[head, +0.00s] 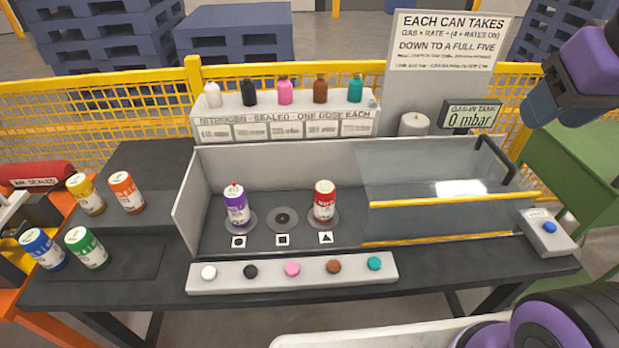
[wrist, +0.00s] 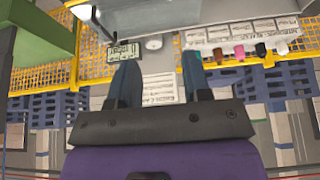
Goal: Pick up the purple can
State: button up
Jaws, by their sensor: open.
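The purple can (head: 236,205) stands upright on the round disc above the circle mark, at the left inside the grey open-fronted bay. It has a white label and a small red tip on top. My gripper shows in the wrist view (wrist: 160,88) with its two fingers apart and nothing between them. In the head view my arm's end is at the upper right, far from the purple can and above the table. The purple can is not visible in the wrist view.
A red can (head: 324,202) stands on the triangle disc; the square disc (head: 283,218) between is empty. A clear cover (head: 430,185) spans the bay's right side. A button strip (head: 292,274) lies in front. Yellow, orange, blue and green cans (head: 86,248) stand left.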

aim_at(234, 195)
jog(key=j+u, duration=0.25)
jog(key=j, duration=0.25)
jog(key=i+j+u, duration=0.1)
jog(key=j+u, duration=0.2)
jog(key=j, duration=0.15)
jog(key=i+j+u, duration=0.1)
jog(key=j+u, duration=0.15)
jog(key=j, duration=0.25)
jog(key=i+j+u, duration=0.25)
jog(key=j, duration=0.15)
jog(key=k+j, duration=0.05)
jog(key=k, duration=0.05)
